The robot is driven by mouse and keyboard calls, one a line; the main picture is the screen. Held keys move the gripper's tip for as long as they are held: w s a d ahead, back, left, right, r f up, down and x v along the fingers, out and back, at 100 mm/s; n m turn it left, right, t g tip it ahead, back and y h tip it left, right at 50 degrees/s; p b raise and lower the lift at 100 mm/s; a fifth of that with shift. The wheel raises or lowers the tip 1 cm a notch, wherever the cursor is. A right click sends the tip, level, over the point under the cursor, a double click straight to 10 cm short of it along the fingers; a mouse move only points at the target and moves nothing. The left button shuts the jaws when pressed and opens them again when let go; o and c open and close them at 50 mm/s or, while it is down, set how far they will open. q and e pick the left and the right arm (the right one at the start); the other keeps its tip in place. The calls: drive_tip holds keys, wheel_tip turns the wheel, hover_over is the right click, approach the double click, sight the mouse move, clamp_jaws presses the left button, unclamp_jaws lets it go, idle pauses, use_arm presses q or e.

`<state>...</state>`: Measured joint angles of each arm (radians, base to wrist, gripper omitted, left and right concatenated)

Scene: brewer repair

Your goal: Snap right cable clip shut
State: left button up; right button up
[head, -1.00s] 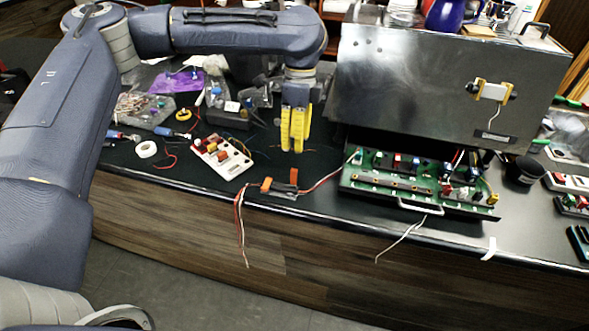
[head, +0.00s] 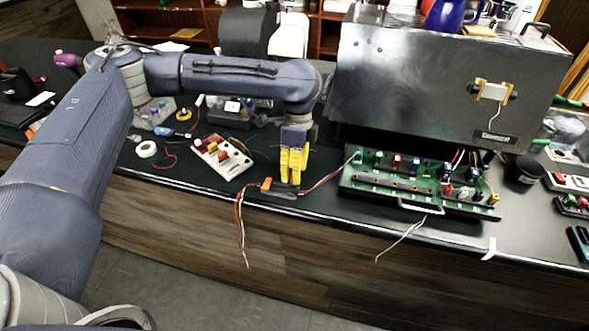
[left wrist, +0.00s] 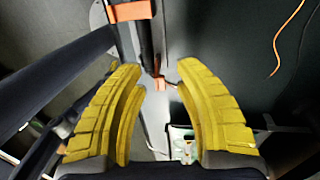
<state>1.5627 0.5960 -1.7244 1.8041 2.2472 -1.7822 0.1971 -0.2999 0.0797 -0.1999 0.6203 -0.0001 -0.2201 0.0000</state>
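A grey cable holder with two orange clips lies at the bench's front edge. The left clip (head: 266,184) is in plain sight; it also shows at the top of the left wrist view (left wrist: 129,11). My right gripper is not in view.
A green circuit board tray (head: 380,182) stands right of the gripper, under a steel housing (head: 430,85). A white block with coloured parts (head: 222,157) lies to the left. Red and white wires (head: 240,225) hang over the front edge.

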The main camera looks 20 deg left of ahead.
use_arm(q)
clamp_jaws()
